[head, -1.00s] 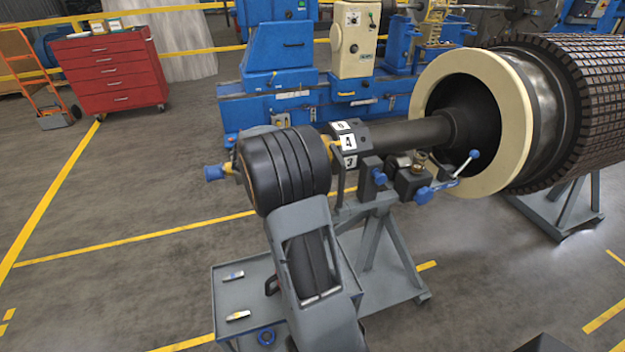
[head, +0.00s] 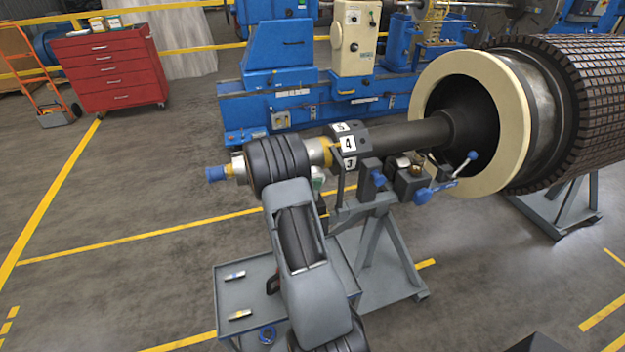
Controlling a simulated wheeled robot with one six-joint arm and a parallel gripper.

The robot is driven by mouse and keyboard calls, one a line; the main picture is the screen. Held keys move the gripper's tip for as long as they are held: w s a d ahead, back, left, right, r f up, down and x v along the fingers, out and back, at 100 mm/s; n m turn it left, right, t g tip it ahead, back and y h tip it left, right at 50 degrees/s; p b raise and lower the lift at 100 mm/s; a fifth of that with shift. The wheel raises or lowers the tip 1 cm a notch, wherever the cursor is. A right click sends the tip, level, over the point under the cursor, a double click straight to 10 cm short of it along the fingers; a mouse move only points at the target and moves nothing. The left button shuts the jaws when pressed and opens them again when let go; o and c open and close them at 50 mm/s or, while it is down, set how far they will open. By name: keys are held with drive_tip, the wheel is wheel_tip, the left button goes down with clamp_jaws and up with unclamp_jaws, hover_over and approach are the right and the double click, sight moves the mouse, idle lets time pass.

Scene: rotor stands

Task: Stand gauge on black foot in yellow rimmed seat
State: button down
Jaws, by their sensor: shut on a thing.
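My arm's dark wrist covers the middle of the head view, and my gripper is hidden behind it. A small pale and green piece shows just right of the wrist, too small and covered to identify. I cannot make out the gauge or its black foot for certain. A yellow band (head: 328,152) shows around the shaft, left of a dark collar (head: 348,144) with white number plates. I cannot tell whether it is the rim of the seat. The shaft's left end has a blue tip (head: 216,174) beyond the wrist.
A grey stand (head: 385,245) with a blue-handled clamp (head: 437,191) supports the shaft. The large rotor (head: 590,100) stands right.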

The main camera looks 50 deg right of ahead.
drive_tip(key=shift+f, duration=0.2)
drive_tip(key=c, duration=0.7)
unclamp_jaws()
drive_tip(key=shift+f, duration=0.1)
drive_tip(key=shift+c, duration=0.2)
drive_tip(key=shift+a+r, duration=0.1)
drive_tip(key=shift+r, duration=0.15)
drive_tip(key=b+v, duration=0.2)
drive_tip(key=v, duration=0.9)
drive_tip(key=s+a+r+m+t+y, duration=0.2)
drive_tip(key=s+a+m+t+y, duration=0.3)
drive_tip(key=a, duration=0.8)
drive_tip(key=s+a+r+m+t+y, duration=0.3)
drive_tip(key=s+a+m+t+y, duration=0.2)
drive_tip(key=s+a, duration=0.6)
drive_tip(key=a+m+y, duration=0.1)
drive_tip(key=a+m, duration=0.1)
drive_tip(key=shift+s+a+t+y, duration=0.3)
drive_tip(key=shift+s+t+y, duration=0.1)
